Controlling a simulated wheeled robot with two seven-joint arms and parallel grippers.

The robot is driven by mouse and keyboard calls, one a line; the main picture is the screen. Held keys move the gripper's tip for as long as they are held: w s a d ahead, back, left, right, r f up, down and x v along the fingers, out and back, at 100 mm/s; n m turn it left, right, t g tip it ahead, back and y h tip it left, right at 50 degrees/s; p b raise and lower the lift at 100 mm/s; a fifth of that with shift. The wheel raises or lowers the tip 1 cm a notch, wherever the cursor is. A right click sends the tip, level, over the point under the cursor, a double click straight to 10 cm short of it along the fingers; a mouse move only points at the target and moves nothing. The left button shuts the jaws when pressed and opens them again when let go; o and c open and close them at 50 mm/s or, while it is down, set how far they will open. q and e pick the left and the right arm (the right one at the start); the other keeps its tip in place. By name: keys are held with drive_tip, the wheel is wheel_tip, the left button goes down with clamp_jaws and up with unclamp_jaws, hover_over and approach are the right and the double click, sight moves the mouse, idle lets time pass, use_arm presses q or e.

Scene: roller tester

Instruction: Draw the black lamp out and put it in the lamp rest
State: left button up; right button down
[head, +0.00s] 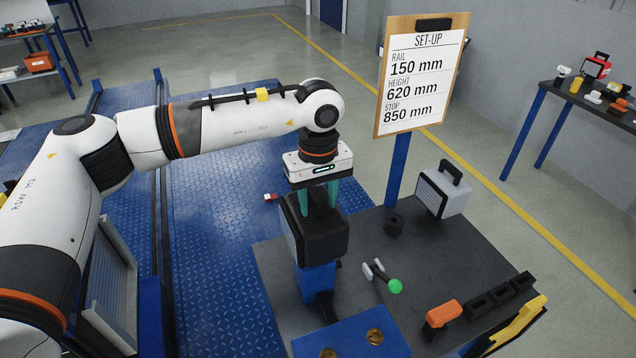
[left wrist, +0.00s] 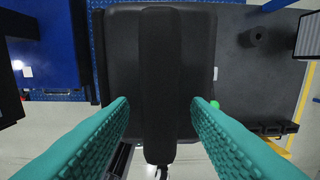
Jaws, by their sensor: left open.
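A large black body (head: 318,238), which appears to be the black lamp, sits on a blue support (head: 316,280) at the table's left edge. In the left wrist view a raised black bar (left wrist: 158,80) runs along the middle of this body. My left gripper (head: 319,203) points down over the body. Its teal fingers are open, one on each side of the bar with gaps visible; the depth of the tips is hard to judge. I cannot tell for sure which item is the lamp rest. My right gripper is not in view.
The dark table holds a black ring-like cup (head: 393,226), a grey box with a black handle (head: 442,193), a green-knobbed lever (head: 395,286), an orange-topped tool (head: 443,313) and a black slotted rack (head: 499,293). A set-up board (head: 423,75) stands behind on a blue post.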

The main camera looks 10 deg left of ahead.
use_arm(q)
drive_tip(key=shift+c, duration=0.4)
clamp_jaws()
drive_tip(key=c, duration=0.6)
unclamp_jaws()
clamp_jaws()
